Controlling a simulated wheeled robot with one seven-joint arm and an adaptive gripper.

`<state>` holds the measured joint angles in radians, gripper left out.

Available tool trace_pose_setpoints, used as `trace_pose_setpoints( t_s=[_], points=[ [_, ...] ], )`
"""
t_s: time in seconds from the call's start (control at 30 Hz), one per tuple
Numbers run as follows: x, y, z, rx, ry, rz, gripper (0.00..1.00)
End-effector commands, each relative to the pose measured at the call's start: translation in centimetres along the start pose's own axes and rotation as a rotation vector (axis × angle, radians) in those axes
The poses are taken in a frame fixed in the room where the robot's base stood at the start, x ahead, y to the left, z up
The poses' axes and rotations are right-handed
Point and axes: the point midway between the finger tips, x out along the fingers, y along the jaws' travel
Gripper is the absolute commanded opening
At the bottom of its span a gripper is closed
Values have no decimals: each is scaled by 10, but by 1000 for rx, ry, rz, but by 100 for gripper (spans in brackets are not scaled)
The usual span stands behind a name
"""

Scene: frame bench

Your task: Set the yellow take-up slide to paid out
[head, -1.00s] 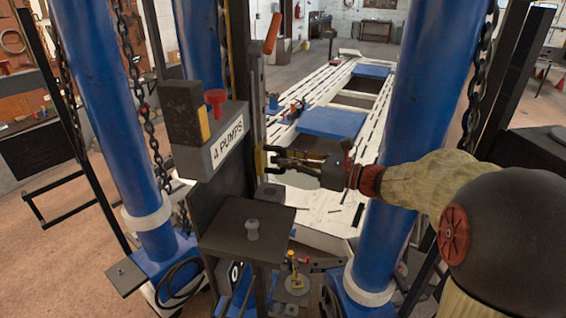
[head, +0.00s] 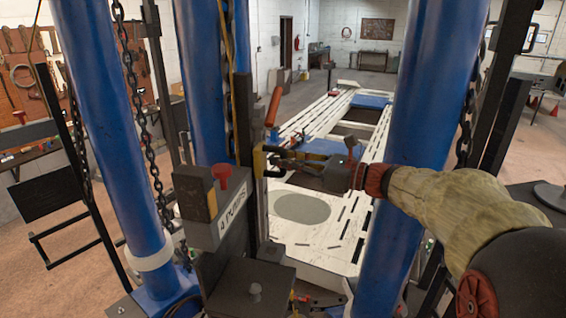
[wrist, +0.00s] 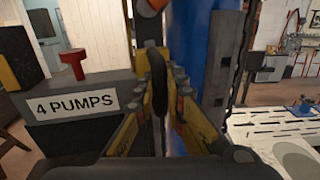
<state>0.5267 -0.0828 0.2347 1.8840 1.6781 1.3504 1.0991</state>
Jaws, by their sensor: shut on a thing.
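The yellow take-up slide (head: 259,162) sits on the dark upright post, right of the box labelled "4 PUMPS". A dark loop handle stands out from its right side. My gripper (head: 276,160) reaches in from the right and is shut on this handle. In the wrist view, the dark handle (wrist: 157,78) stands upright between the two fingers of my gripper (wrist: 160,105). The fingers hide part of the slide, and I see no readable position mark for it.
The "4 PUMPS" box (head: 215,212) with its red knob (head: 221,177) stands close left. An orange lever (head: 273,107) is just above my gripper. Blue columns (head: 425,90) flank the space, one close to my arm. A white slotted platform (head: 315,240) lies beyond.

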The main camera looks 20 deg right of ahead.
Motion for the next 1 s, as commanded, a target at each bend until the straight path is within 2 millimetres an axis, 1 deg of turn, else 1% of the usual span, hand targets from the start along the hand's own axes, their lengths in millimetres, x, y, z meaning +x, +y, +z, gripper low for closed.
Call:
trace_pose_setpoints(
  t_s=[0.03, 0.2, 0.23, 0.53, 0.87, 1.0],
  points=[
    [0, 0, 8, -9, -9, -2, 0],
    [0, 0, 9, -11, -11, -2, 0],
    [0, 0, 10, -11, -11, -2, 12],
    [0, 0, 6, -7, -7, -2, 29],
    [-2, 0, 4, -5, -6, -2, 30],
    [-15, -1, 4, -6, -5, -4, 30]
  ],
)
